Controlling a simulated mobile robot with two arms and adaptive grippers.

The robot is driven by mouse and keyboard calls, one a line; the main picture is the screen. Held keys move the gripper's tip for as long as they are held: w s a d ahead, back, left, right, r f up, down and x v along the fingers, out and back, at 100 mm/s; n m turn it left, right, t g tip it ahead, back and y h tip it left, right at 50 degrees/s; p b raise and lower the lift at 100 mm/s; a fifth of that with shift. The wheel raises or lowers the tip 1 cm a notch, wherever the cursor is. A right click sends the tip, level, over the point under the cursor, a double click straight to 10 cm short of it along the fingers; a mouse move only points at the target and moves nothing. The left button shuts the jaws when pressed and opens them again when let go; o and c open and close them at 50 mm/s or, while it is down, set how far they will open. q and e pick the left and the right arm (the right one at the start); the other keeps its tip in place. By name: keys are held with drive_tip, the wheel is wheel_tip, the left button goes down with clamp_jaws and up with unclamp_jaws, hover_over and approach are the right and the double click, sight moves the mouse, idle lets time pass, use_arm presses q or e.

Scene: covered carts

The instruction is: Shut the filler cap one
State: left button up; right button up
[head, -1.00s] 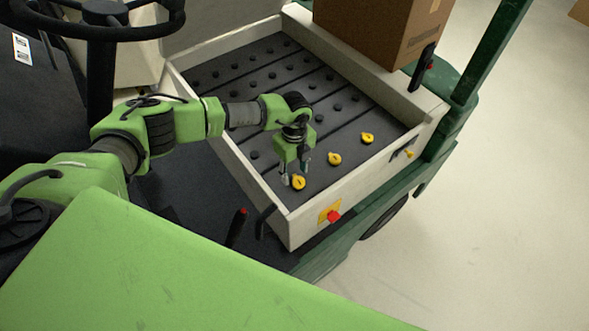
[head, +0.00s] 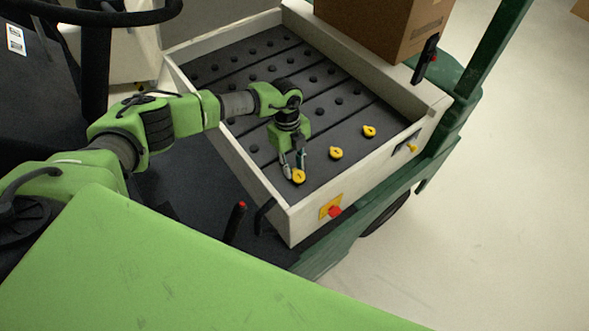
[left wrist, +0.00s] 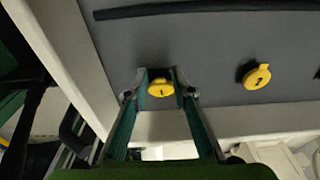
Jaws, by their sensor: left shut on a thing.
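Filler cap one (head: 299,177) is the yellow cap nearest the front corner of the dark tray in the head view. In the left wrist view it is a small yellow cap (left wrist: 160,90) marked 1. My left gripper (head: 297,169) reaches down to it with tilted fingers. In the left wrist view the fingers (left wrist: 160,88) stand on both sides of the cap and are shut on it. How far the cap is closed cannot be seen. My right gripper is not in view.
A second yellow cap (head: 336,153), marked 2 in the left wrist view (left wrist: 257,77), and a third (head: 369,131) sit in line on the tray. White walls (head: 337,186) edge the tray. A red button (head: 334,211) is on the front wall. A cardboard box (head: 385,30) stands behind.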

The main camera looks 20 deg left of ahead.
use_arm(q)
drive_tip(key=b, duration=0.1)
drive_tip(key=f+g+h+b, duration=0.1)
drive_tip(key=b, duration=0.1)
drive_tip(key=shift+w+a+f+h, duration=0.1)
drive_tip(key=shift+a+f+h, duration=0.15)
drive_tip(key=shift+f+h, duration=0.05)
drive_tip(key=shift+c, duration=0.2)
drive_tip(key=shift+r+h+b, duration=0.15)
drive_tip(key=shift+h+b, duration=0.15)
drive_tip(key=shift+b, duration=0.35)
drive_tip(key=shift+r, duration=0.1)
drive_tip(key=o, duration=1.1)
drive_tip(key=shift+d, duration=0.1)
drive_tip(key=shift+w+a+r, duration=0.2)
drive_tip(key=shift+a+r, duration=0.05)
drive_tip(key=shift+r, duration=0.2)
drive_tip(key=v, duration=1.1)
